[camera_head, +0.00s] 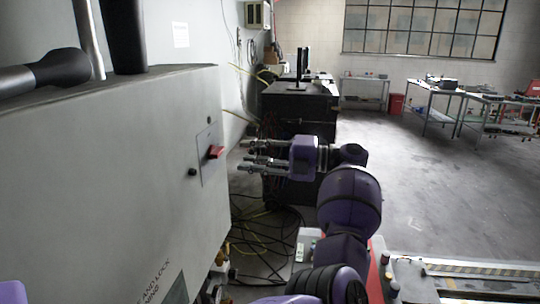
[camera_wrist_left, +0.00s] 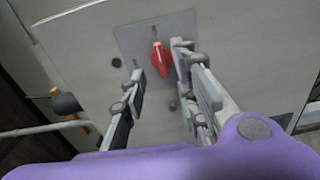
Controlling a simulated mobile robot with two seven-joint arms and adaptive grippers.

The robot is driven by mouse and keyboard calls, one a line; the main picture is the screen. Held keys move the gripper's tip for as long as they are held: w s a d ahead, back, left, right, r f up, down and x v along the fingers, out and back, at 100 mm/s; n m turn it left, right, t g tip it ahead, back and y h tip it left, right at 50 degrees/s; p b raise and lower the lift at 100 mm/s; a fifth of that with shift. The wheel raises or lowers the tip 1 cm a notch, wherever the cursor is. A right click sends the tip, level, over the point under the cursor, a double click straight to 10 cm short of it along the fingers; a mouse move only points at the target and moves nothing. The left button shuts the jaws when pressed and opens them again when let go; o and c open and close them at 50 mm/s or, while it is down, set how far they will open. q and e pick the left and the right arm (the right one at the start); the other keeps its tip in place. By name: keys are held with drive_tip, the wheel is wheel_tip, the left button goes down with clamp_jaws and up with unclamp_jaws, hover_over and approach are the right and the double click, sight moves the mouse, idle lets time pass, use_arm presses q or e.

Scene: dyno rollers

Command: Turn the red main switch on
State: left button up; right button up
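The red main switch (camera_head: 216,152) is a small red handle on a grey plate (camera_head: 208,168) on the side of the large grey cabinet (camera_head: 100,190). In the left wrist view the red switch (camera_wrist_left: 161,60) lies ahead, between the lines of the two fingers, with its handle roughly upright in the picture. My left gripper (camera_head: 243,154) is open and empty, pointing at the cabinet. In the head view a gap shows between its fingertips and the switch. The left gripper's fingers (camera_wrist_left: 158,66) also show spread apart in the wrist view. My right gripper is not in view.
A dark round knob (camera_head: 192,172) sits beside the switch plate. Black and yellow cables (camera_head: 265,235) lie on the floor below. A dark cabinet (camera_head: 300,105) with a monitor stands behind my left gripper. Metal tables (camera_head: 435,95) stand far right, with open floor before them.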

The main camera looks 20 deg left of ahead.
use_arm(q)
drive_tip(key=v, duration=0.5)
drive_tip(key=shift+w+d, duration=0.1)
drive_tip(key=shift+d, duration=0.3)
